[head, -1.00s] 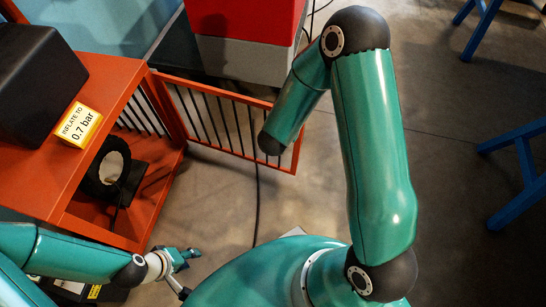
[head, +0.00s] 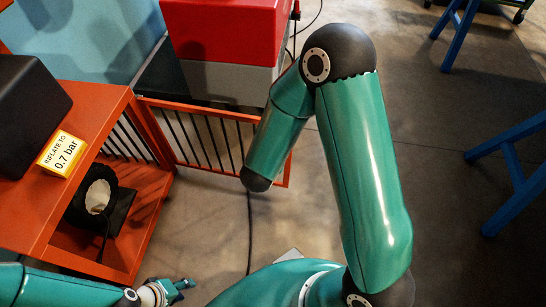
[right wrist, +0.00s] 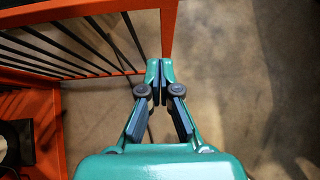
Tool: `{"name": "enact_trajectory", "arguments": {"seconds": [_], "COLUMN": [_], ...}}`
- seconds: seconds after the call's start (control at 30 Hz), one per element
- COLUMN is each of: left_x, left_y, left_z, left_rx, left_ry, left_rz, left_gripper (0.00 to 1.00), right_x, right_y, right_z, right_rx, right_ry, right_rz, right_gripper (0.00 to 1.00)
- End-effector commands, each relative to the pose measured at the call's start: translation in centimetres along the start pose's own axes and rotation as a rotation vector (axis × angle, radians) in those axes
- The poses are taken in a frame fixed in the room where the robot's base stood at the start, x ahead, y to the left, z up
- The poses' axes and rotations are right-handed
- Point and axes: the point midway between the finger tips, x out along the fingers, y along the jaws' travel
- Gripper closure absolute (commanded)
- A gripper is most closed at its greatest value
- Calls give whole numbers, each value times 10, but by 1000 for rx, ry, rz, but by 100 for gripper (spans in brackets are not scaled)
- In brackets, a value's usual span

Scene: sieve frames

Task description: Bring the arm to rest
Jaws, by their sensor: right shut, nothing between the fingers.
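My right arm (head: 360,165) is teal with black joints and stands bent in the middle of the head view. Its forearm (head: 275,140) hangs down in front of the orange barred gate, and its gripper is hidden there. In the right wrist view the right gripper (right wrist: 160,75) is shut, its fingertips together and empty, beside the orange gate post. My left gripper (head: 170,291) is low at the left of the head view, below the orange cabinet. It is small and partly cut off, so its opening is unclear.
The orange cabinet (head: 98,115) bears an "inflate to 0.7 bar" label (head: 62,154) and has a wheel (head: 97,196) inside. Its barred gate (head: 215,140) stands open near my right forearm. A red and grey box (head: 225,45) is behind. Blue trestles (head: 510,170) stand right; the floor between is clear.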

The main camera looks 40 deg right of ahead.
Motion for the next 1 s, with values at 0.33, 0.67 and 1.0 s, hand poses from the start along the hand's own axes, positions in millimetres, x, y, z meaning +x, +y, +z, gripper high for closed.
{"name": "enact_trajectory", "arguments": {"seconds": [0.33, 0.67, 1.0], "left_x": [-15, -16, -16], "left_y": [6, 6, 6], "left_z": [0, 0, 0], "left_rx": [0, 0, 0], "left_ry": [0, 0, 0], "left_rz": [0, 0, 0], "left_gripper": [60, 60, 60], "right_x": [-63, -69, -87], "right_y": [1, -6, -85], "right_z": [1, -7, -144], "right_rx": [-4, 10, 420], "right_ry": [0, 27, 555], "right_rz": [5, -22, -491], "right_gripper": [100, 100, 100]}}
